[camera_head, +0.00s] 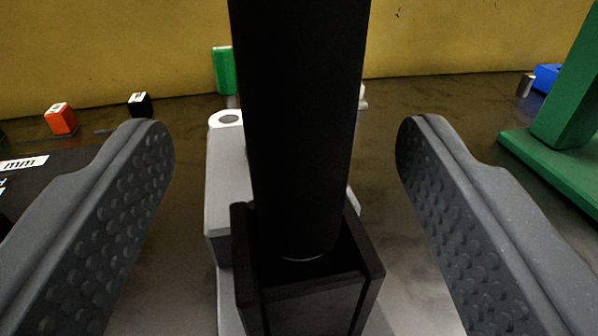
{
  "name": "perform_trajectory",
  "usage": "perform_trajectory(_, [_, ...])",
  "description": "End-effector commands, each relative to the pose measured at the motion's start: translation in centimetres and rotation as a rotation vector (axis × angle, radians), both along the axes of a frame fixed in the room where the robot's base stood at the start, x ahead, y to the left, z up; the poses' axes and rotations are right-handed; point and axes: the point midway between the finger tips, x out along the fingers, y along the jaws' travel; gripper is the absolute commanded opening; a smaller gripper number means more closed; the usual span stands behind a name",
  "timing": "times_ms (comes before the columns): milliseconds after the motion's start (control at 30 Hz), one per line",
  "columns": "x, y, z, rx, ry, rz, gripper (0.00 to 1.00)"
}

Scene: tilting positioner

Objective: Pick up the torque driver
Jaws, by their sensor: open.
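A thick black upright cylinder, which looks like the torque driver (302,120), stands in a square black holder (310,290) in the middle of the head view. Its top runs out of the picture. My gripper (285,150) is open, with one grey dimpled finger on each side of the cylinder. Clear gaps show between both fingers and the cylinder, and neither touches it. The cylinder's lower end is hidden inside the holder.
A light grey block (228,185) stands behind the holder. A green stand (560,140) is at the right, with a blue object (546,77) behind it. A green cylinder (224,70), an orange block (60,119) and a small black block (140,104) stand near the yellow wall (120,50).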

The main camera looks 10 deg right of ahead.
Motion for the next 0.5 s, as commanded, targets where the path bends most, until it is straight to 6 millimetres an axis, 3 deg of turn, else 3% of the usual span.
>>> perform_trajectory(500, [3.5,-1.0,-0.3,-0.001,0.000,0.001,0.63])
